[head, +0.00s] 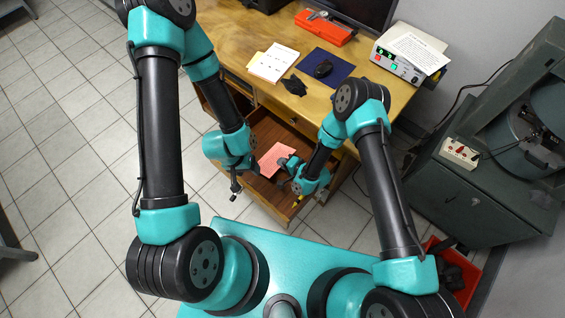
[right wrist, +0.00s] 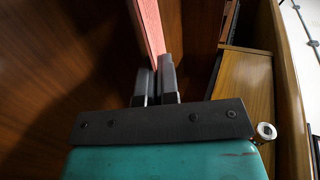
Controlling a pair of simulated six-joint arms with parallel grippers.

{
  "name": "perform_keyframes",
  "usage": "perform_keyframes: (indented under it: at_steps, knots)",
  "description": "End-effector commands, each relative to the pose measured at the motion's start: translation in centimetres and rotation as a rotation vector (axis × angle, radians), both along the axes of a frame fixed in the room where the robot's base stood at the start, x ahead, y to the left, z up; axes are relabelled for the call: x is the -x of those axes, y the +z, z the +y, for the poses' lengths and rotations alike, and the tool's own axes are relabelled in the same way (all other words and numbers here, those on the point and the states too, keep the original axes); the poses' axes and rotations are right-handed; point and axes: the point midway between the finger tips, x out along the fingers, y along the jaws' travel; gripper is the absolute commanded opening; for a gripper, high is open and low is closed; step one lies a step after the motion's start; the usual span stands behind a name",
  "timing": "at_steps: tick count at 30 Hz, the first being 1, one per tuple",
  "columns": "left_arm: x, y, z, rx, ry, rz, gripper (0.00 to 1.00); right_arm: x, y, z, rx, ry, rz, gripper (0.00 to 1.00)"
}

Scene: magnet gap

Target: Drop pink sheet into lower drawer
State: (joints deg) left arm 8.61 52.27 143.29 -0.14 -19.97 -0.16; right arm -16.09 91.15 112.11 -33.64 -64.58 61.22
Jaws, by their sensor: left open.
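The pink sheet (head: 272,158) is in the open drawer's area in the head view. In the right wrist view the pink sheet (right wrist: 150,27) runs up from between my right fingers. My right gripper (head: 287,163) is shut on the sheet's near end; its fingers (right wrist: 157,82) are close together on it. The wooden drawer (head: 262,189) is pulled out from the desk, and the sheet and right gripper are over or inside it. I cannot tell if the sheet touches the drawer's bottom. My left gripper (head: 236,187) is open and empty, by the drawer's left front side.
A dark green machine (head: 480,190) stands at right. Tiled floor (head: 75,130) at left is free.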

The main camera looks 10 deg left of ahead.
Motion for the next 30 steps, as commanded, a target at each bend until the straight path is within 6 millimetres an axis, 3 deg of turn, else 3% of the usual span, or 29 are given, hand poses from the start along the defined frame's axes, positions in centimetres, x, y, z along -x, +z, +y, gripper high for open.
perform_keyframes:
  at_steps: [20, 27, 30]
  knots:
    - [0.0, 0.0, 0.0, 0.000, 0.000, 0.000, 0.59, 0.1, -1.4, 0.0, -0.002, 0.001, 0.000, 0.00]
    - [0.0, 0.0, 0.0, 0.000, 0.000, 0.000, 0.59, 0.0, -1.4, 0.0, -0.004, 0.002, -0.001, 0.25]
    - [0.0, 0.0, 0.0, 0.000, 0.000, 0.000, 0.59, 0.0, -1.4, 0.0, -0.005, 0.002, -0.001, 0.27]
